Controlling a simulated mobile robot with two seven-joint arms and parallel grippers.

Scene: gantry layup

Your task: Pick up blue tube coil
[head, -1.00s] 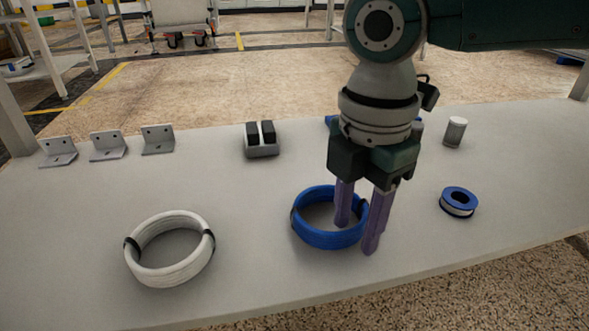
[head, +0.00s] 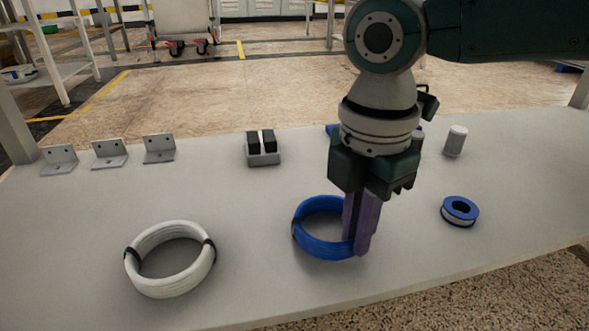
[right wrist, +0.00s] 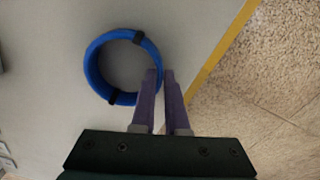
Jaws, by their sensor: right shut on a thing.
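The blue tube coil (head: 312,245) lies flat on the table, a ring with dark bands around it. It also shows in the right wrist view (right wrist: 91,66). My right gripper (head: 359,250) points down at the coil's right side. Its purple fingers are shut on the coil's wall, one inside the ring and one outside. In the right wrist view the fingers (right wrist: 161,74) are close together at the coil's edge. The fingers hide part of the coil's right side. The coil appears to rest on the table. My left gripper is not in view.
A white coil (head: 135,275) lies to the left on the grey table (head: 265,290). A small blue-rimmed spool (head: 460,211) and a grey cylinder (head: 455,142) are to the right. Metal brackets (head: 110,154) and a block holder (head: 263,158) stand at the back. Another blue item is mostly hidden behind my gripper.

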